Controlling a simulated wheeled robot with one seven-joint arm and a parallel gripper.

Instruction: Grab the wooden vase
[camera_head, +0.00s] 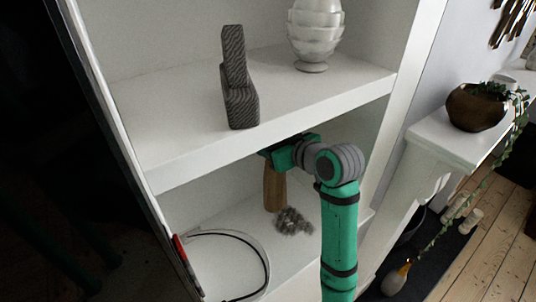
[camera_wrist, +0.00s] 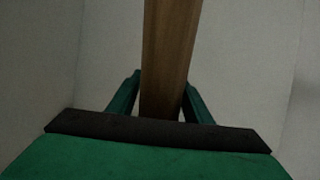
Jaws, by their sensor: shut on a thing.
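The wooden vase (camera_head: 274,190) is a tall, narrow brown piece in the lower compartment of the white shelf. Its top is hidden behind my gripper and the shelf board above. In the wrist view the vase (camera_wrist: 169,60) runs up through the middle of the picture, between the two green fingers. My gripper (camera_wrist: 160,92) is shut on the vase, one finger on each side. In the head view my gripper (camera_head: 274,156) is at the vase's upper end, just under the shelf board. I cannot tell whether the vase's base touches the shelf.
The shelf board (camera_head: 300,110) lies close above my gripper and bears a dark patterned sculpture (camera_head: 238,85) and a white ribbed vase (camera_head: 314,35). A grey fuzzy object (camera_head: 293,222) lies beside the wooden vase. A white curved object (camera_head: 235,262) is at the lower left.

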